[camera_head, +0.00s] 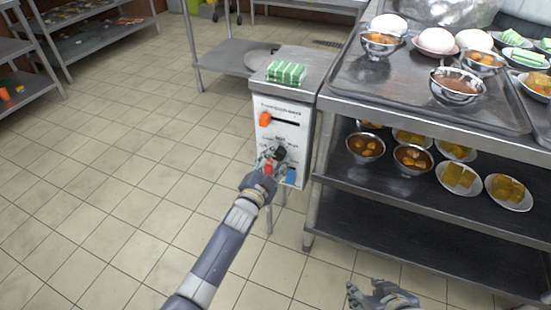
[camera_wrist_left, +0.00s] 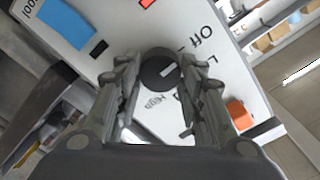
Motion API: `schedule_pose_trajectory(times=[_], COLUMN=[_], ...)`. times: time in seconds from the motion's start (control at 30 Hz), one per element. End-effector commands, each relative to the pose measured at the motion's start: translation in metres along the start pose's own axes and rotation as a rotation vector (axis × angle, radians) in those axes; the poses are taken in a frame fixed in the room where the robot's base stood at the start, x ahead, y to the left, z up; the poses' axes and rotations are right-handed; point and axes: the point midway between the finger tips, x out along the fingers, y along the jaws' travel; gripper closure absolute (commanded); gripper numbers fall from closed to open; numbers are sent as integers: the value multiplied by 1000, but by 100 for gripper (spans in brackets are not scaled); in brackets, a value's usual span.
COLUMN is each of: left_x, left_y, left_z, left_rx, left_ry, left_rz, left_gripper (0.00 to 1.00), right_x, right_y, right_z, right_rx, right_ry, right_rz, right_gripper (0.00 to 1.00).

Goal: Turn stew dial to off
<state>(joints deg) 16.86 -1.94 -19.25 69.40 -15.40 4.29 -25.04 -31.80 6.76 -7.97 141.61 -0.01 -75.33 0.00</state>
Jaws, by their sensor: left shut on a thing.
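The black dial (camera_head: 280,153) is on the white front panel (camera_head: 288,126) of a metal cooker unit. My left gripper (camera_head: 268,160) is at the dial, partly covering it. In the left wrist view the round dial (camera_wrist_left: 160,72) sits between the fingertips, and the left gripper (camera_wrist_left: 160,66) is shut on it. Printed labels around it include "Off" and "High"; a white pointer mark shows on the dial face, but I cannot tell which label it points to. My right gripper (camera_head: 380,296) is low in the head view, away from the panel; its finger opening is unclear.
Green-striped packs (camera_head: 286,72) lie on the unit's top. A metal rack (camera_head: 430,115) with bowls stands close on the right. The tiled floor at left is clear.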

Motion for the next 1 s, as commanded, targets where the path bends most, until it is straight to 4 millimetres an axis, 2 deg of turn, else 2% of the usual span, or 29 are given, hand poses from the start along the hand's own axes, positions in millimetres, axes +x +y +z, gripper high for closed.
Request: schedule_pose_trajectory(times=[0.2,0.23,0.3,0.33,0.73,0.87,1.0], left_x=[0,0,0,0,-3,-14,-35], left_y=[1,1,1,1,0,1,1], left_z=[1,1,1,1,0,1,2], left_rx=[-3,-3,-3,-3,0,0,0], left_ry=[-2,-2,-2,-2,-1,-2,-2], left_rz=[1,1,1,1,0,1,1], left_gripper=[88,62,46,44,44,44,44], right_x=[0,0,0,0,0,0,0], right_y=[0,0,0,0,0,0,0], right_z=[0,0,0,0,0,0,0], right_rx=[0,0,0,0,0,0,0], right_ry=[1,1,1,2,0,0,1], right_rz=[0,0,0,0,-1,-1,-1], right_gripper=[60,60,60,60,60,60,60])
